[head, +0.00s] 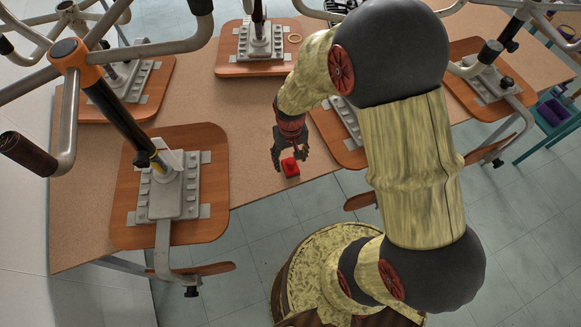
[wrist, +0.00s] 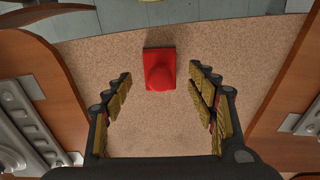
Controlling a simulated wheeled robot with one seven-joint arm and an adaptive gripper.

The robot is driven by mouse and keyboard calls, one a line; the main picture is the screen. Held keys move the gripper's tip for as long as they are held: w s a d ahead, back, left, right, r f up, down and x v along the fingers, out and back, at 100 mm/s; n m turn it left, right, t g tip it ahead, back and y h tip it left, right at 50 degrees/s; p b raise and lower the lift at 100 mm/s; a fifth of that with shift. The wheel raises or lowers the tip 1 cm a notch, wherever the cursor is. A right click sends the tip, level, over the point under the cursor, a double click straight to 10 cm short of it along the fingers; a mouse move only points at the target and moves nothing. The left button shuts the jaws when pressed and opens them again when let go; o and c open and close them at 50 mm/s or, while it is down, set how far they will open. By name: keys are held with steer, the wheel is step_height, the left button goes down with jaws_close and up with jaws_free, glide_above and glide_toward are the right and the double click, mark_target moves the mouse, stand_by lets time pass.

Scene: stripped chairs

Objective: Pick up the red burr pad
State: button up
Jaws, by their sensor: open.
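The red burr pad (head: 290,167) lies on the table near its front edge, between upturned chair seats.
Upturned chairs with wooden seats crowd the brown table (head: 250,183). One seat (head: 130,205) lies to the left, another (head: 325,140) to the right, and one (head: 240,55) at the back. Tabletop around the pad is bare.

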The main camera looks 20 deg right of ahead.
step_height(320, 180, down, 2)
steer(key=shift+f, duration=0.1)
steer(key=shift+c, duration=0.4)
steer(key=c, duration=1.1)
steer(key=shift+c, duration=0.5)
steer(key=shift+r, duration=0.2)
